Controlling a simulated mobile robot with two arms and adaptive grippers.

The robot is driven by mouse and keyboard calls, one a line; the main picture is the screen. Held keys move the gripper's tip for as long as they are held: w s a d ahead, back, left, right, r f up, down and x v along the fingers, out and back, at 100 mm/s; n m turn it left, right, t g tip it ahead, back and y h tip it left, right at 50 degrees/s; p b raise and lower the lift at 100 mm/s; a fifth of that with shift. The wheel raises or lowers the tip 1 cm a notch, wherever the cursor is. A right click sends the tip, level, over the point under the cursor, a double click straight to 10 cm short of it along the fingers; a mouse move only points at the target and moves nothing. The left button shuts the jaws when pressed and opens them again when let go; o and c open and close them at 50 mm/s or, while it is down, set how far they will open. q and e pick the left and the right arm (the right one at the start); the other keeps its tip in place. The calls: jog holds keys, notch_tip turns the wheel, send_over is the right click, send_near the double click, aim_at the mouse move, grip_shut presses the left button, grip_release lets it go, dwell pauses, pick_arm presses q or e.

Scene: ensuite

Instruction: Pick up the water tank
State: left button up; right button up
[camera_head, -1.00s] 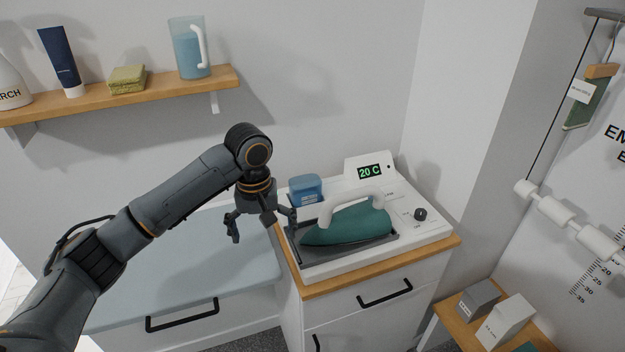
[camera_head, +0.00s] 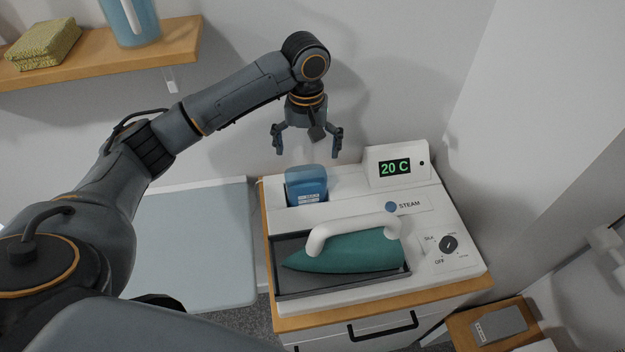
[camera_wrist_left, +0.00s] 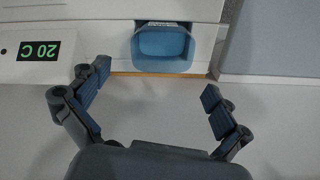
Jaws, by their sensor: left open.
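The water tank (camera_head: 306,184) is a small blue block with a white label, seated in the white steam station (camera_head: 440,225) at its back left. It also shows in the left wrist view (camera_wrist_left: 161,44), in a recess at the station's edge. My left gripper (camera_head: 307,147) is open and empty, pointing down above and slightly behind the tank. In the left wrist view the fingertips (camera_wrist_left: 156,80) are spread to about the tank's width or more, with the tank beyond them and not between them. My right gripper is not in view.
A teal iron (camera_head: 350,252) with a white handle rests on the station in front of the tank. A display box (camera_head: 396,167) reading 20 C stands to the right. The wall is close behind.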

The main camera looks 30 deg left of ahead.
aim_at(306, 184)
pick_arm(q)
jog(key=f, duration=0.5)
jog(key=shift+s+a+p, duration=0.15)
jog(key=shift+s+p, duration=0.2)
jog(key=shift+p, duration=0.05)
notch_tip(306, 184, down, 3)
jog(key=shift+w+p, duration=0.15)
jog(key=shift+p, duration=0.4)
notch_tip(306, 184, down, 4)
jog(key=shift+r+p, duration=0.1)
jog(key=shift+p, duration=0.4)
jog(key=c, duration=1)
jog(key=shift+c, duration=0.2)
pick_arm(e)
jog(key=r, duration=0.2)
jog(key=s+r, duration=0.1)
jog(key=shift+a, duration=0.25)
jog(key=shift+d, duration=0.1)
pick_arm(q)
jog(key=shift+r, duration=0.15)
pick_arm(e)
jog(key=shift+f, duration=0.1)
